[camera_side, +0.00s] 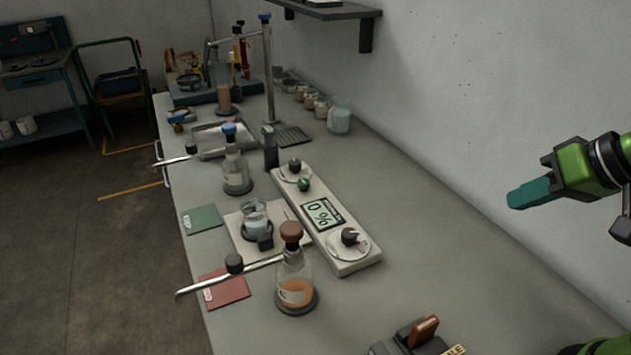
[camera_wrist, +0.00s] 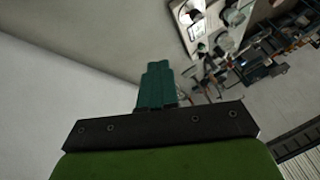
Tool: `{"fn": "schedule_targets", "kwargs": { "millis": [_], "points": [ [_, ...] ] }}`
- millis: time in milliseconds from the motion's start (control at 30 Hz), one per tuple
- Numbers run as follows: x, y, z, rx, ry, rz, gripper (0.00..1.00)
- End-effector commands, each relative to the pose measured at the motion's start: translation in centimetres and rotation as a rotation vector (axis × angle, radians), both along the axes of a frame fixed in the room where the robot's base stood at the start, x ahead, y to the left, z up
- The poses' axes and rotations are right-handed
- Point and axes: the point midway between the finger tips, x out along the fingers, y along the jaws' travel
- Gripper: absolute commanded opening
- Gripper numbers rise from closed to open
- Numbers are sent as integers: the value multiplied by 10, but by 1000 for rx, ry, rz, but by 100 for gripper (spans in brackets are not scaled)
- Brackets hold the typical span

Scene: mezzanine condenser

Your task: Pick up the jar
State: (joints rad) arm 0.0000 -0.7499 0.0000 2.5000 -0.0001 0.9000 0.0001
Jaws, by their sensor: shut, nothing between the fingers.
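A pale bluish jar (camera_side: 339,116) stands upright near the wall toward the back of the bench. Beside it runs a row of several smaller jars with brownish labels or contents (camera_side: 310,101). I cannot tell which of these the task means. My gripper (camera_side: 513,199) is at the right, in the air in front of the wall, well apart from the jars. Its teal fingers are shut together and empty. They also show shut in the wrist view (camera_wrist: 158,68), where I cannot make out the jar clearly.
A white control panel (camera_side: 323,215) lies mid-bench. Left of it stand a beaker (camera_side: 255,215), a brown-stoppered flask (camera_side: 294,278) and a blue-stoppered flask (camera_side: 236,170), with metal bars (camera_side: 215,281) beside them. A wall shelf (camera_side: 330,13) overhangs the back. The bench's right side is mostly clear.

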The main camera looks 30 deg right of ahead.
Motion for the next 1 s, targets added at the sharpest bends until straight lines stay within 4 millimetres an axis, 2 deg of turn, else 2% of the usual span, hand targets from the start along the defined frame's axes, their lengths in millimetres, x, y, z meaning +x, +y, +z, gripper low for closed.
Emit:
{"fn": "schedule_targets", "kwargs": {
  "millis": [367,900,967,1000],
  "points": [
    [0,0,0,0,0,0,0],
    [0,0,0,0,0,0,83],
    [0,0,0,0,0,0,92],
    [0,0,0,0,0,0,93]
  ]
}}
